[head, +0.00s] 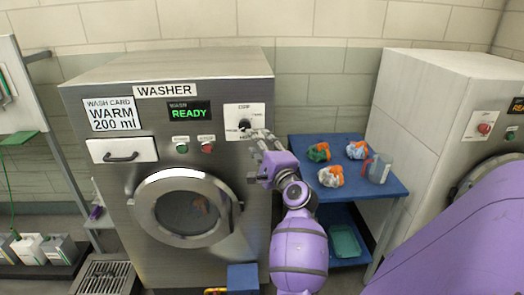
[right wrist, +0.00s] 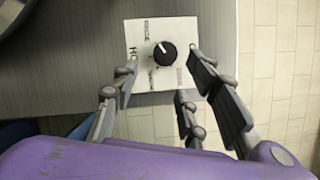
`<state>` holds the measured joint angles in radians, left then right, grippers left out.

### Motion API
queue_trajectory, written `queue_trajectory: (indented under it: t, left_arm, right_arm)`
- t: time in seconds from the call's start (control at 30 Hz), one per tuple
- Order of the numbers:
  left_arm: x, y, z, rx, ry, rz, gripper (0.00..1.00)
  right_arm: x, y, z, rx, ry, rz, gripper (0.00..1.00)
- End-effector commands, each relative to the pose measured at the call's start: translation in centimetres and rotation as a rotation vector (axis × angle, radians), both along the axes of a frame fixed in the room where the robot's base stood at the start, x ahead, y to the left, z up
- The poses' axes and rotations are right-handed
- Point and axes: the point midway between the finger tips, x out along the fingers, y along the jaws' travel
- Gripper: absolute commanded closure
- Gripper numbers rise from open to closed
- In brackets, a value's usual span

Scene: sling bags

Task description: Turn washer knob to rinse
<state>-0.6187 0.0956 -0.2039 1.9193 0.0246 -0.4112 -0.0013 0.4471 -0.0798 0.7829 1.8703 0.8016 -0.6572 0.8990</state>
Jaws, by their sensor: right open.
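The washer (head: 180,162) is a grey metal machine with its round door closed. Its black knob (head: 244,124) sits on a white label plate (head: 252,111) at the upper right of the front. In the right wrist view the knob (right wrist: 164,53) has a white mark toward its upper left side. Words ring the knob, but they are too small or partly covered to read surely. My right gripper (head: 260,142) is just below and right of the knob in the head view. Its fingers (right wrist: 162,70) are spread around the knob, apart from it, holding nothing. My left gripper is not in view.
The washer display (head: 188,111) reads READY. Green and red buttons (head: 207,147) sit below it. A card (head: 111,113) reads WARM 200 ml. A blue table (head: 300,180) with several cloth bundles and a clear jug (head: 380,169) stands right. Another machine (head: 430,108) stands beyond.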

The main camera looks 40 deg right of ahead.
Motion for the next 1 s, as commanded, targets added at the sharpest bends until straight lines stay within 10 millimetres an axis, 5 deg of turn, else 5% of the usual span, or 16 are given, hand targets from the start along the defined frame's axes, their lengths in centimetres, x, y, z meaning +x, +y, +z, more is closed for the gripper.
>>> queue_trajectory:
  t: [0.3,1.0]
  left_arm:
    - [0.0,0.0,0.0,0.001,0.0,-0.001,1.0]
    - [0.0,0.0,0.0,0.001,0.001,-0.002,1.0]
  right_arm:
    - [-3.4,0.7,-0.4,0.0,0.002,0.001,0.59]
    - [-3.5,0.4,-0.4,-0.07,0.013,-0.017,0.59]
